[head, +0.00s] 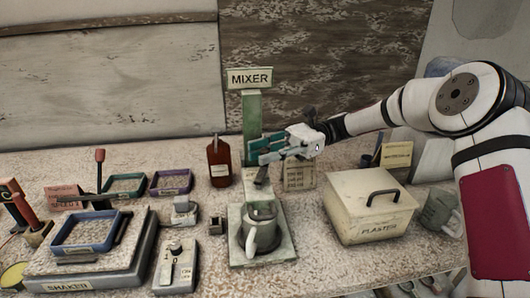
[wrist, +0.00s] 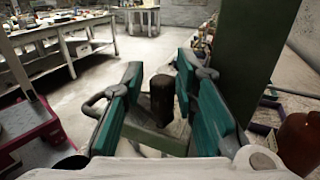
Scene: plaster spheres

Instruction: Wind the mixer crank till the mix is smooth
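The mixer has a green post (head: 252,118) with a MIXER sign (head: 250,78), also at the right in the wrist view (wrist: 238,60). A grey jug (head: 262,232) with a pale handle stands on its base plate (head: 285,246). My gripper (head: 262,152) is in front of the post, above the jug. In the wrist view my gripper (wrist: 160,75) has its teal pads apart, one on each side of a dark upright knob (wrist: 162,98), apparently the crank's grip. A gap shows between left pad and knob; contact on the right is unclear. The mix inside the jug is not visible.
A red-brown bottle (head: 219,162) stands just left of the post. A lidded PLASTER box (head: 368,208) is to the right. The shaker (head: 85,270), trays and a small switch box (head: 176,264) crowd the left. A wall closes off the back.

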